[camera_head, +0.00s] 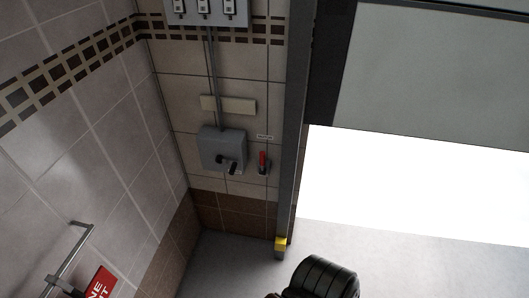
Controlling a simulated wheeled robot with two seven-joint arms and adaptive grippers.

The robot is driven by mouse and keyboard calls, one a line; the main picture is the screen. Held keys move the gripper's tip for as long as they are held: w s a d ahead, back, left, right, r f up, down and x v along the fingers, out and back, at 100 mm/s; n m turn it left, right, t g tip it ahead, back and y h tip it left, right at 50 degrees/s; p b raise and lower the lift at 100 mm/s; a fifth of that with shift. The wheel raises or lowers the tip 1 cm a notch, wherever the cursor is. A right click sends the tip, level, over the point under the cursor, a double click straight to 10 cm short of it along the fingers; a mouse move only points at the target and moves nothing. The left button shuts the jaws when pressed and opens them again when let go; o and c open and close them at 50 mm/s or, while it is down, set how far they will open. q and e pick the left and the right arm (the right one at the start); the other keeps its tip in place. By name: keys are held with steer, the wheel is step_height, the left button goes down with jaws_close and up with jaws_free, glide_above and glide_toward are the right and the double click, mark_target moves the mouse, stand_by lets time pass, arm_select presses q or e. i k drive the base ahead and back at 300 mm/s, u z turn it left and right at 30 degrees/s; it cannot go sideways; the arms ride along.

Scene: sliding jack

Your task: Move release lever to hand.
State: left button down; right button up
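A grey box (222,149) is mounted on the tiled back wall, with a black lever or knob (229,164) sticking out of its lower front. Just right of it is a small red-handled lever (263,159) on a dark base, with the red handle pointing up. A small label (265,136) is above it, too small to read. I cannot tell from the picture which of the two is the release lever. Neither of my grippers can be made out. A black rounded, ribbed part at the bottom centre may be mine; nothing shows it touching either lever.
A dark door frame (293,150) with a yellow foot (281,244) stands right of the levers. A grey door panel (440,80) hangs over a bright opening. A metal bar (70,260) and red sign (101,284) are at lower left. The floor (230,262) before the wall looks clear.

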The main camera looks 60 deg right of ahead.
mark_target(262, 154)
steer(key=z, duration=0.8)
steer(key=i, duration=0.85)
steer(key=z, duration=1)
